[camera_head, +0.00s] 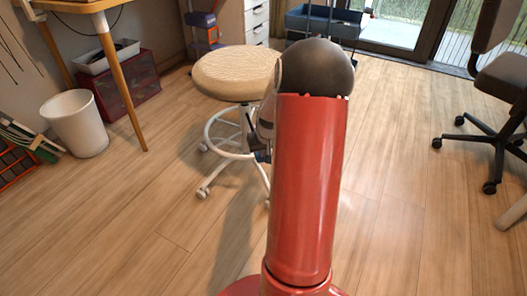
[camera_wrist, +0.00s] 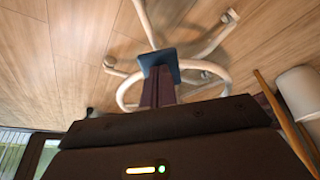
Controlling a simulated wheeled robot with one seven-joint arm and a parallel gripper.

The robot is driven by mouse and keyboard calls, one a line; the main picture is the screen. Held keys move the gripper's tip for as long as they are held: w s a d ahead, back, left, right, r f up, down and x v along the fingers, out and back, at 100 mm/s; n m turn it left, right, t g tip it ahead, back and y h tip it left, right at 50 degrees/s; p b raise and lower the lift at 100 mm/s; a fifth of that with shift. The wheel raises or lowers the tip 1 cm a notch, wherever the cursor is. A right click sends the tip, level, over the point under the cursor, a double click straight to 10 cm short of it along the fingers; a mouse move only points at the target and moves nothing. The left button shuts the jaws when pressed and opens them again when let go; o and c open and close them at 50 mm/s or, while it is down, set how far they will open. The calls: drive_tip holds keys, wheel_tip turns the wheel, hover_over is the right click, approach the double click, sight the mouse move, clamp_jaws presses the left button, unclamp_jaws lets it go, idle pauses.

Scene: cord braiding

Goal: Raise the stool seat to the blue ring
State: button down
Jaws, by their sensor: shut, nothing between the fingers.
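The stool has a round beige seat (camera_head: 237,74) above a white frame with a ring and castors (camera_head: 222,158). In the head view my red arm hides its right side. My gripper (camera_head: 262,155) shows only as a small dark bit left of my arm, at the stool's frame below the seat. In the wrist view my gripper (camera_wrist: 158,62) is shut and empty, with dark fingers and blue-grey tips in front of the stool's white ring and legs (camera_wrist: 215,82). Whether it touches the frame I cannot tell. I cannot make out a blue ring or the seat's height lever.
A white bin (camera_head: 75,124), a desk leg (camera_head: 120,80) and a dark red drawer box (camera_head: 127,84) stand at left. A blue cart (camera_head: 325,22) is behind. An office chair (camera_head: 500,95) is at right. The wooden floor between is clear.

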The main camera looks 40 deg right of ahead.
idle(0.4)
wheel_tip(320, 180, up, 5)
drive_tip(key=p, duration=0.4)
drive_tip(key=shift+r, duration=0.15)
drive_tip(key=shift+f, duration=0.2)
drive_tip(key=s+a+r+p, duration=0.2)
drive_tip(key=s+r+p, duration=0.2)
drive_tip(key=r, duration=0.1)
drive_tip(key=shift+s, duration=0.3)
